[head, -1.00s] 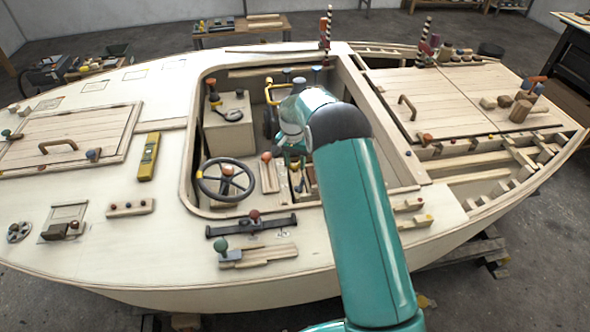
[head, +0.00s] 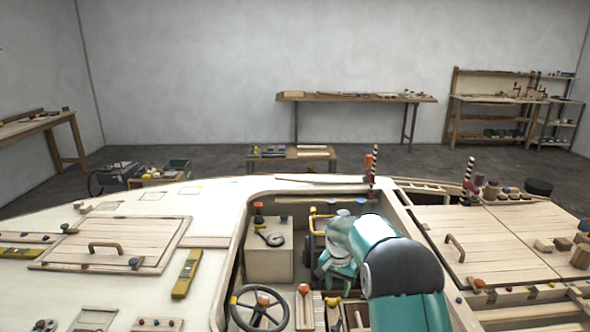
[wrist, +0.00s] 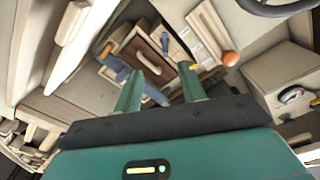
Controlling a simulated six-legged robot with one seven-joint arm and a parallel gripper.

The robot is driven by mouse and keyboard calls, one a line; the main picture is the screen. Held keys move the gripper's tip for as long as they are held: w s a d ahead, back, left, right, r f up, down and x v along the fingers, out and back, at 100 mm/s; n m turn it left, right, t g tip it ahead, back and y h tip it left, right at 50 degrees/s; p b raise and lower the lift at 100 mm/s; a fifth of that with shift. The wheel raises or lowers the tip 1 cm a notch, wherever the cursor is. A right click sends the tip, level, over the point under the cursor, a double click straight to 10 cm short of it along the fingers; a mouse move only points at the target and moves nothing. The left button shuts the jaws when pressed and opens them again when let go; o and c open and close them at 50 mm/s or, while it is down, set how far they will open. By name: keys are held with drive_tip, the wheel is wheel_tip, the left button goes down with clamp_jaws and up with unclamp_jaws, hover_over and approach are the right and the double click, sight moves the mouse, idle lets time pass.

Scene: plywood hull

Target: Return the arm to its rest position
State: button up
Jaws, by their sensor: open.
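My teal arm reaches forward into the open cockpit of the plywood hull (head: 215,205) in the head view. My gripper (head: 328,268) is partly hidden behind my own arm there, low inside the cockpit. In the wrist view my gripper (wrist: 160,80) shows two teal fingers set apart with nothing between them.
A steering wheel (head: 260,308) and a pale box (head: 269,249) stand left of my arm in the cockpit. A yellow-railed part (head: 318,222) is close behind my gripper. Hatches (head: 115,242) lie on the deck.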

drive_tip(key=s+d+r+n+t, duration=0.1)
drive_tip(key=s+r+n, duration=0.1)
drive_tip(key=s+r, duration=0.8)
drive_tip(key=s+r+n+t, duration=0.1)
drive_tip(key=s+r+t, duration=0.1)
drive_tip(key=s+r, duration=0.7)
drive_tip(key=s+r+n+t, duration=0.2)
drive_tip(key=s+r+n, duration=0.1)
drive_tip(key=s, duration=1.7)
drive_tip(key=shift+s+d+r+y, duration=0.3)
drive_tip(key=shift+d+r, duration=0.15)
drive_tip(key=shift+r, duration=0.15)
